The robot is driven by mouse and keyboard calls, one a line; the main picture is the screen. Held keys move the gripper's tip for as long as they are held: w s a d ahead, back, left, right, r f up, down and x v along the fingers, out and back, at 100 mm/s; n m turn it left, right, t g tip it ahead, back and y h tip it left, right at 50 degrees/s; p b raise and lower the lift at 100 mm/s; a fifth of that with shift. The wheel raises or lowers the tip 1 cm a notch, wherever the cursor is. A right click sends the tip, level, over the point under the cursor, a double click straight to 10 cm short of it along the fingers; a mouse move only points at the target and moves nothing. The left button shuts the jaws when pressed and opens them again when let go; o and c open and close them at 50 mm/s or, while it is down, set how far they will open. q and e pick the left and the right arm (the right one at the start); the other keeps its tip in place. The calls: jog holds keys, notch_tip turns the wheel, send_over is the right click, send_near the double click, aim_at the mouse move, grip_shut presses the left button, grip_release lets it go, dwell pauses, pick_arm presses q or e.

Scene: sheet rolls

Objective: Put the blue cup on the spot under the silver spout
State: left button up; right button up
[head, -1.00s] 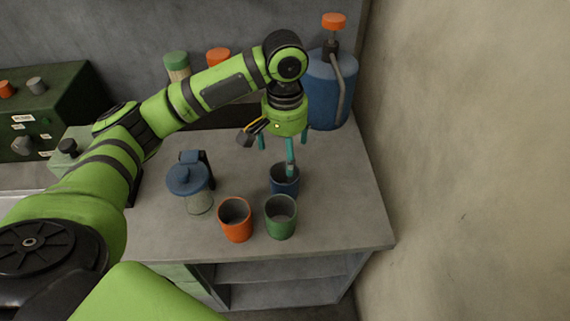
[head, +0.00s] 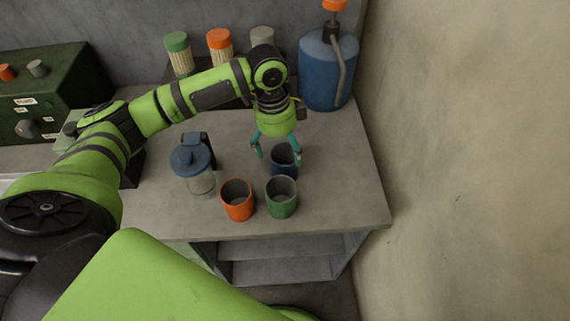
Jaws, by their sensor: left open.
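The blue cup (head: 285,168) stands upright on the grey counter, behind the green cup. My left gripper (head: 277,151) hangs over it, pointing down and open. One teal finger is left of the cup and the other overlaps its right rim in the picture. I cannot tell whether either finger touches it. A grey fitting (head: 26,129) sticks out from the dark green machine at far left; I cannot tell whether it is the silver spout. The spot under the spout is not clearly visible. My right gripper is not in view.
An orange cup (head: 238,207) and a green cup (head: 282,204) stand close in front. A blue-lidded jug (head: 194,172) is left of them. A blue pump bottle (head: 327,75) and lidded jars (head: 179,55) stand behind. The counter (head: 346,190) is clear at right.

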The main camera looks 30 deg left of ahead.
aim_at(286, 161)
pick_arm(q)
jog(key=f, duration=0.2)
jog(key=d+f+p, duration=0.1)
jog(key=f, duration=0.2)
jog(key=shift+d+f, duration=0.1)
jog(key=shift+f, duration=0.1)
jog(key=c, duration=1.4)
jog(key=shift+r, duration=0.1)
